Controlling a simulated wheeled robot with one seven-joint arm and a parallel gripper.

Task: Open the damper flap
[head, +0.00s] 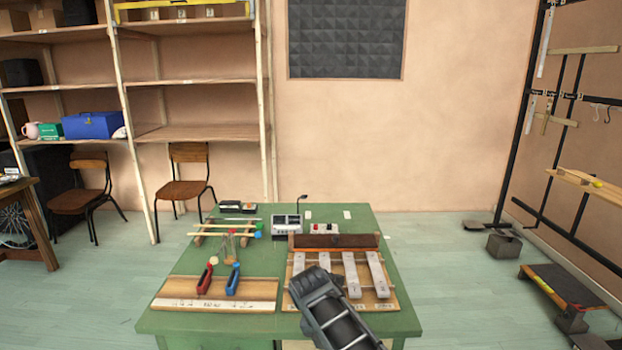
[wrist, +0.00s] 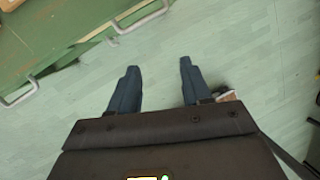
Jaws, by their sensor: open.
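A dark brown strip, which looks like the damper flap (head: 335,241), stands along the back edge of a wooden board with pale metal bars (head: 376,275) on the green table. I cannot tell exactly how it is hinged. My dark grey arm rises from the bottom of the head view and covers the board's front left part and some bars. My gripper (wrist: 158,65) is open and empty in the wrist view, its two blue-grey fingers apart over the pale green floor. The flap is not in the wrist view.
The green table (head: 240,326) also holds a board with a red (head: 205,279) and a blue-handled tool (head: 233,280), mallets on a rack and a small grey device (head: 288,222). Metal handles (wrist: 20,92) jut from its side. Open floor lies right of it.

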